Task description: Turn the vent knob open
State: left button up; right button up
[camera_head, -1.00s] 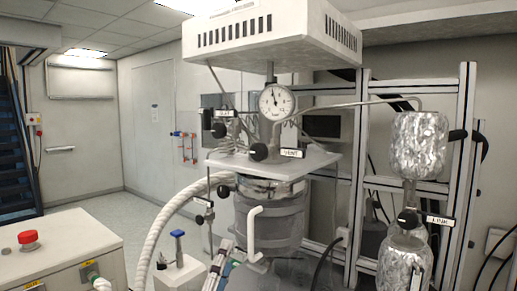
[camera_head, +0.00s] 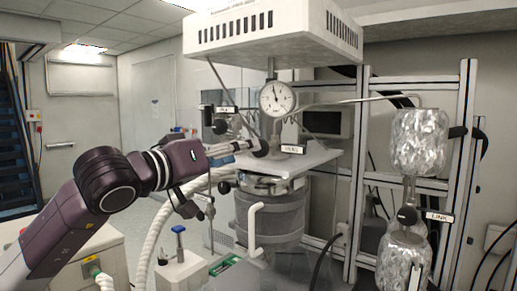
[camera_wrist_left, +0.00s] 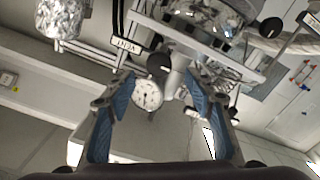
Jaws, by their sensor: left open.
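The vent knob (camera_head: 261,148) is a round black knob beside the "VENT" label (camera_head: 291,149), on the reactor head below the pressure gauge (camera_head: 277,98). My left gripper (camera_head: 238,147) reaches in from the left, with its fingertips close to the knob. In the left wrist view, which is upside down, the jaws (camera_wrist_left: 160,84) are open. The knob (camera_wrist_left: 158,64) shows in the gap between the blue-padded fingertips, apparently just beyond them. I cannot tell whether either finger touches it. The right gripper is not in view.
Another black knob (camera_head: 220,126) and thin tubing sit left of the vent knob, close to the gripper. A white plate (camera_head: 315,160) lies below. The "LINK" knob (camera_head: 407,215) is at the right, between foil-wrapped vessels. A white hose (camera_head: 150,245) runs beneath my arm.

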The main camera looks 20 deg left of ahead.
aim_at(264, 147)
pick_arm(q)
jog(key=p+x, duration=0.3)
jog(key=x, duration=0.4)
jog(key=shift+w+d+f, duration=0.1)
jog(key=shift+w+d, duration=0.15)
jog(key=shift+w, duration=0.05)
